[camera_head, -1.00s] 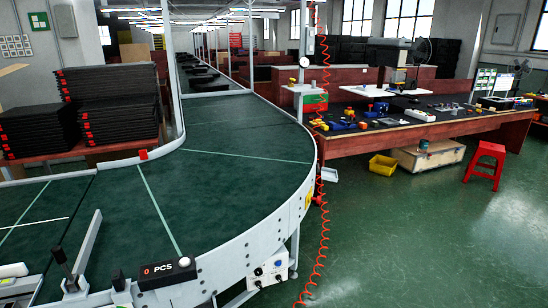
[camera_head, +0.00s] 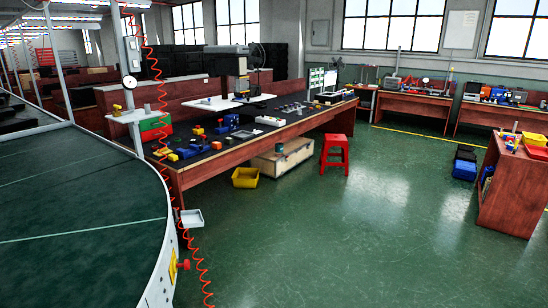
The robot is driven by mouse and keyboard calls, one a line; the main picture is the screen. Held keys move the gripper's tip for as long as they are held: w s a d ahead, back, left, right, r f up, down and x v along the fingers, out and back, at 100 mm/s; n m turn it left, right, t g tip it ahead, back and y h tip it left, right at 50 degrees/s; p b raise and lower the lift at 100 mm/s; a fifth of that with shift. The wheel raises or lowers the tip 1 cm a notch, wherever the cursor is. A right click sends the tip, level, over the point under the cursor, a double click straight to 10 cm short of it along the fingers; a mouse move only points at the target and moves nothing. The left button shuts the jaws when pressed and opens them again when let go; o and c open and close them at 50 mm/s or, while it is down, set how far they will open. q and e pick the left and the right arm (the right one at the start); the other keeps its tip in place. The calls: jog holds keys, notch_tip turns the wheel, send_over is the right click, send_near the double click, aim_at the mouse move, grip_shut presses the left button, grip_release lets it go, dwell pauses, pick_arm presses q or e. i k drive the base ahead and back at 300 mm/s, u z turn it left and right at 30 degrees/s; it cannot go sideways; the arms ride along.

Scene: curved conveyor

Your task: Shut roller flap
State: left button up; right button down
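I cannot make out a roller flap in the current head view. The curved conveyor (camera_head: 85,200) with its dark green belt runs along the left side, and its pale metal side wall (camera_head: 158,285) curves down at the lower left. A red knob on a yellow plate (camera_head: 178,266) sits on that wall. Neither of my grippers is in view.
A long wooden workbench (camera_head: 190,178) with small parts stands beyond the conveyor. A red stool (camera_head: 335,155), a yellow bin (camera_head: 245,177) and a wooden crate (camera_head: 283,160) stand by it. A red coiled hose (camera_head: 190,245) hangs beside the conveyor. The green floor (camera_head: 350,240) is open.

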aim_at(190, 218)
jog(key=z, duration=0.4)
jog(key=i, duration=2.25)
jog(key=u, duration=0.55)
jog(key=i, duration=1.55)
jog(key=u, duration=1.8)
jog(key=i, duration=0.6)
jog(key=u, duration=0.4)
